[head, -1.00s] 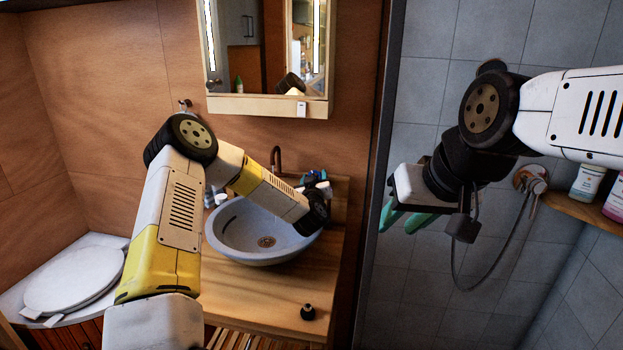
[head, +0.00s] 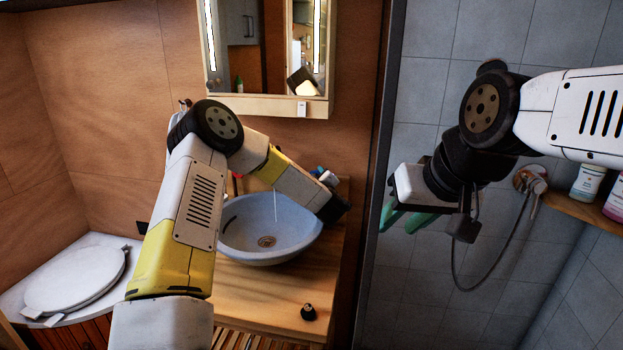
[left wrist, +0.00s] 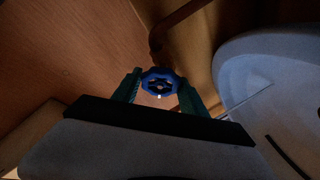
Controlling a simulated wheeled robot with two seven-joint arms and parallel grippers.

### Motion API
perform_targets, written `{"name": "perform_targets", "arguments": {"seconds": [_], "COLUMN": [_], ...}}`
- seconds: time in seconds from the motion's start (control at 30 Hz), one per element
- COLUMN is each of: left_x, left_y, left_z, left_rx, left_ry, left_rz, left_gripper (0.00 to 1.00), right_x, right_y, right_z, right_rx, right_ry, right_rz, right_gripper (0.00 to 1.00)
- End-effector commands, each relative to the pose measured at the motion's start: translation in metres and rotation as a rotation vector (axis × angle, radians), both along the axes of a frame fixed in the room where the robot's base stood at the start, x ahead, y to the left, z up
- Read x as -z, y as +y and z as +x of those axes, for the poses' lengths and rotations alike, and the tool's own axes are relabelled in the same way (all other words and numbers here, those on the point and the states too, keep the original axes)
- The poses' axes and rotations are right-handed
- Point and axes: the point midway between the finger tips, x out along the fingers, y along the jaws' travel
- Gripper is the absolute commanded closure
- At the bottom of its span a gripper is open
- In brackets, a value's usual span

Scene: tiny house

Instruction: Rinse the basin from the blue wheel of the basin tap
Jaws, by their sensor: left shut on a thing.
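The blue wheel (left wrist: 160,84) of the basin tap shows in the left wrist view, between the teal fingers of my left gripper (left wrist: 161,88), which is shut on it. A brown tap pipe (left wrist: 180,22) runs above it. The grey-blue basin (head: 240,240) stands on the wooden counter, and its rim also shows in the left wrist view (left wrist: 270,60). A thin stream of water (head: 276,207) falls into the basin. My right gripper (head: 405,219) is open and empty, with green fingers, by the shower.
A small black object (head: 308,312) stands on the counter (head: 262,300) in front of the basin. Small bottles (head: 325,177) stand behind the basin at right. A mirror cabinet (head: 265,105) hangs above. A toilet (head: 75,278) is at left, a bottle shelf (head: 580,212) at right.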

Motion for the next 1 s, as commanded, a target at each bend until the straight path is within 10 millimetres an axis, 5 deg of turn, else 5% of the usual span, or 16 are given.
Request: {"name": "perform_targets", "arguments": {"seconds": [0.37, 0.4, 0.5, 0.83, 1.0], "left_x": [-0.003, -0.003, -0.002, -0.001, -0.005], "left_y": [0.003, 0.002, 0.002, 0.000, -0.004], "left_z": [0.001, 0.001, 0.001, -0.002, -0.022], "left_rx": [-0.007, -0.007, -0.005, -0.001, 0.001], "left_ry": [-0.005, -0.005, -0.004, -0.001, -0.001], "left_rz": [-0.001, -0.001, -0.002, -0.002, 0.000], "left_gripper": [0.90, 0.44, 0.28, 0.28, 0.28], "right_x": [0.000, 0.000, 0.000, 0.000, 0.000], "right_y": [0.000, 0.000, 0.000, 0.000, 0.000], "right_z": [0.000, 0.000, 0.000, 0.000, 0.000], "right_rx": [-0.001, -0.001, -0.001, -0.001, -0.001], "right_ry": [0.000, 0.000, 0.001, 0.001, 0.001], "right_rz": [0.001, 0.001, 0.001, 0.001, 0.001], "right_gripper": [0.60, 0.60, 0.60, 0.60, 0.60]}}
